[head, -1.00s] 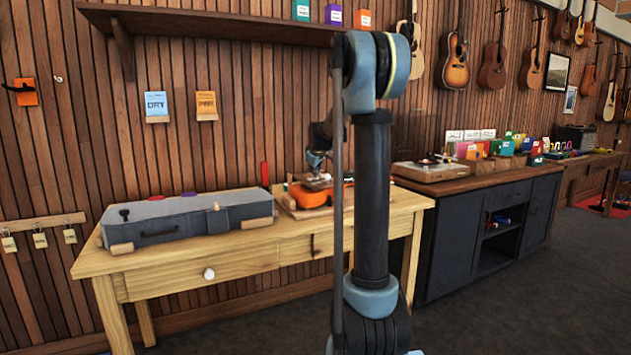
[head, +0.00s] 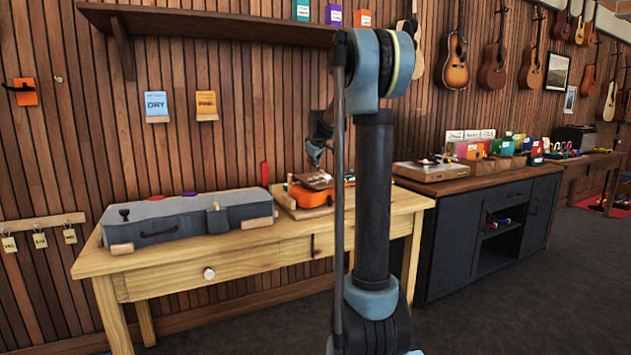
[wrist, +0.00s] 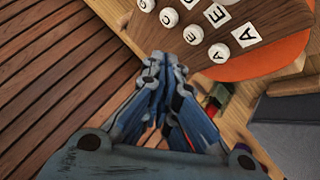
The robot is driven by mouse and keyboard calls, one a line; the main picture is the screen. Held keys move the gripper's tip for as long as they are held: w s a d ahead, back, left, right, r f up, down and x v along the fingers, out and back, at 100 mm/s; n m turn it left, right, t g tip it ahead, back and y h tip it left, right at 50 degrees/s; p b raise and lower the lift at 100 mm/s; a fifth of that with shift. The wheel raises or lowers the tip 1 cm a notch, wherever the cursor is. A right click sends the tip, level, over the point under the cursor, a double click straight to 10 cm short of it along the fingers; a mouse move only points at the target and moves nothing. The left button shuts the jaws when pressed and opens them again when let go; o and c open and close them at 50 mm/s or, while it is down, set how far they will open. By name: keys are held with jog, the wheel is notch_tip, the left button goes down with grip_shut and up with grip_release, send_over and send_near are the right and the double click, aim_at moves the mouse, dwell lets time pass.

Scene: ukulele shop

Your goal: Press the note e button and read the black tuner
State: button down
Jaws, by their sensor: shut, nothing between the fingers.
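An orange ukulele-shaped board (head: 302,196) lies on the wooden table, partly behind my arm. The wrist view shows its brown top with a row of round white buttons and white letter cards. The E button (wrist: 193,34) sits between the C button (wrist: 169,17) and the A button (wrist: 219,53); the E card (wrist: 216,14) lies beyond it. My gripper (wrist: 166,60) is shut and empty, its tips close to the E button in the picture. In the head view my gripper (head: 316,162) hangs above the board. I cannot make out the black tuner for certain.
A grey case (head: 185,222) fills the left of the wooden table (head: 262,252). A shelf (head: 215,26) runs along the wall above. Open floor lies in front at right.

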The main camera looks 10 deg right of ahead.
jog(key=shift+r, duration=1.5)
jog(key=shift+s, duration=0.15)
jog(key=s+f+m+g, duration=0.1)
jog(key=s+f, duration=0.2)
jog(key=s, duration=0.7)
jog(key=s+f+m+g, duration=0.1)
jog(key=s+f+m, duration=0.15)
jog(key=s, duration=0.65)
jog(key=s+f+m+g, duration=0.1)
jog(key=s+f, duration=0.2)
jog(key=s, duration=0.7)
jog(key=s+f+m+g, duration=0.2)
jog(key=s+f, duration=0.7)
jog(key=s, duration=0.4)
jog(key=s+d+f+m+g, duration=0.1)
jog(key=s+f+m+g, duration=0.1)
jog(key=s+f, duration=0.8)
jog(key=s, duration=0.4)
